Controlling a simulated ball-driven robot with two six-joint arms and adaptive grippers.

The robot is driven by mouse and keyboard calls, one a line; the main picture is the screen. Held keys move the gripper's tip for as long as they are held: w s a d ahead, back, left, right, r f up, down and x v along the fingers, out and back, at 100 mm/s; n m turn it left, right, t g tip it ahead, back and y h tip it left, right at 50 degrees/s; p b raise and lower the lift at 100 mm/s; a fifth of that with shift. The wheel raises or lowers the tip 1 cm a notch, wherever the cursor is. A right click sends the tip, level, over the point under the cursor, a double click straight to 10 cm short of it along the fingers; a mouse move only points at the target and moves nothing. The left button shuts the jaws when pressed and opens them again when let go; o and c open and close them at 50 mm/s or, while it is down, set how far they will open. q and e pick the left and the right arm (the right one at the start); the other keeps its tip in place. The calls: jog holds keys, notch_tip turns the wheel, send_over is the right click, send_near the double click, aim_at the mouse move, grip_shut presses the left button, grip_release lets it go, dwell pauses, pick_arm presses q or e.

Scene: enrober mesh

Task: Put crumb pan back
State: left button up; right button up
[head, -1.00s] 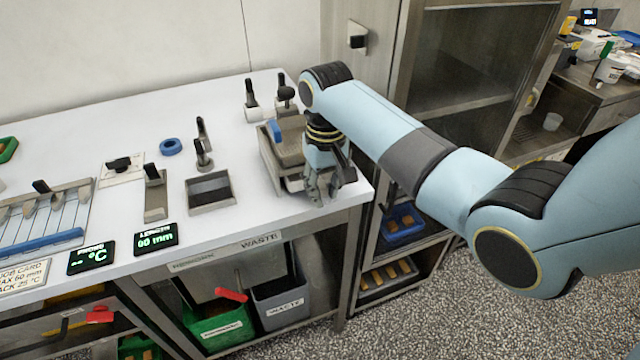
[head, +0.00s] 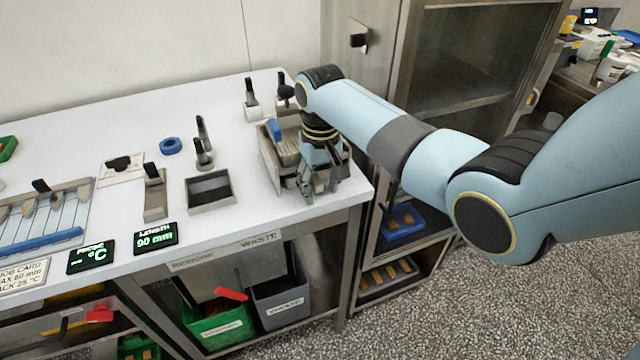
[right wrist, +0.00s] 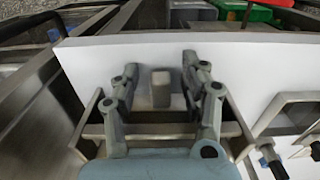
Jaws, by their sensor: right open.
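The metal unit with a shallow tray (head: 268,165) stands at the right end of the white table. I take the crumb pan to be the low metal tray in it, but my gripper hides part of it. My right gripper (head: 319,188) is open and points down at the unit's front, near the table edge. In the right wrist view the open fingers (right wrist: 162,80) stand either side of a small grey block (right wrist: 160,88), like a handle. Metal rails (right wrist: 150,132) run behind it. I cannot tell whether the fingers touch it. My left gripper is out of view.
A small metal box (head: 210,190), a blue ring (head: 170,146) and several upright tools stand left of the unit. A waste bin (head: 280,302) and a green crate (head: 218,328) sit below the table. A tall cabinet (head: 455,70) stands close on the right.

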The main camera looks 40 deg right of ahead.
notch_tip(320, 180, up, 12)
jog(key=shift+r, duration=0.15)
dwell(0.3)
dwell(0.4)
jog(key=s+f+n+b, duration=0.1)
jog(key=s+f+b, duration=0.4)
jog(key=s+f, duration=1)
jog(key=s+f+n+b, duration=0.1)
jog(key=s+f+b, duration=0.4)
jog(key=s+f, duration=1.1)
jog(key=s+f+b, duration=0.5)
jog(key=s+f, duration=1.1)
jog(key=f, duration=1.1)
jog(key=shift+f+n+t+h+b, duration=0.15)
jog(key=shift+n+t+h+b, duration=0.25)
jog(key=shift+d, duration=0.1)
